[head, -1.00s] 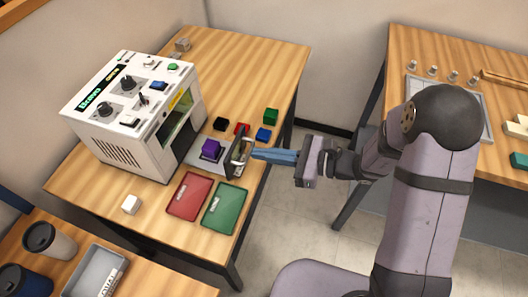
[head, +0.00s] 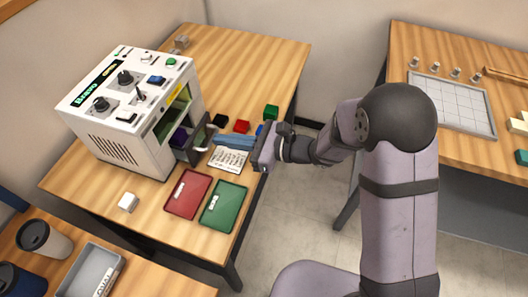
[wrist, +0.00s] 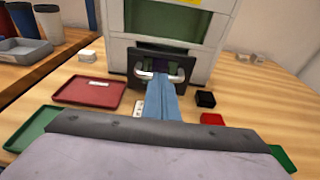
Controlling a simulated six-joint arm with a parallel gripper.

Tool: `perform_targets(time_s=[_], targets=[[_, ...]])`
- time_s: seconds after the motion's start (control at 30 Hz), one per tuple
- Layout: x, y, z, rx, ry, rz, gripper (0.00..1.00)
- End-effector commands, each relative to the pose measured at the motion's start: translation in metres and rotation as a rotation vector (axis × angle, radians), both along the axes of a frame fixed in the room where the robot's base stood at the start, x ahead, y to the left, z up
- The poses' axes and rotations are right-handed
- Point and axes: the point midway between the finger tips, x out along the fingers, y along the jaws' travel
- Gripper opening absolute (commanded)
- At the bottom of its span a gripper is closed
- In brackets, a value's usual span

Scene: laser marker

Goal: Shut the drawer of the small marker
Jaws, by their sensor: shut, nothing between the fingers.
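The small marker (head: 130,105) is a white box with knobs on top and an open front. Its drawer has a dark front panel (head: 198,140) with a pale handle, standing close to the machine's opening with a small stretch of drawer still showing.
A red tray (head: 187,194) and a green tray (head: 223,207) lie on the table in front of the marker. Black (head: 221,121), red (head: 242,126) and green (head: 271,112) blocks lie behind my fingers. A printed card (head: 228,159) lies below them. A white block (head: 128,202) is at left.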

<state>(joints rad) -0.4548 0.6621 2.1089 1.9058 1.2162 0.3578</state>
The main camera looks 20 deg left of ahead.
Motion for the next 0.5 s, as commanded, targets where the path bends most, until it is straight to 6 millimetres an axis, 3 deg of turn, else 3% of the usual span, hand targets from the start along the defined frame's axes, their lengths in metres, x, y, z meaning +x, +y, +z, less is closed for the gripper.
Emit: perform_targets(time_s=[0.2,0.5], targets=[[-0.001,0.037,-0.002,0.000,-0.002,0.002,0.00],[0.000,0.054,0.000,0.000,-0.001,0.000,0.00]])
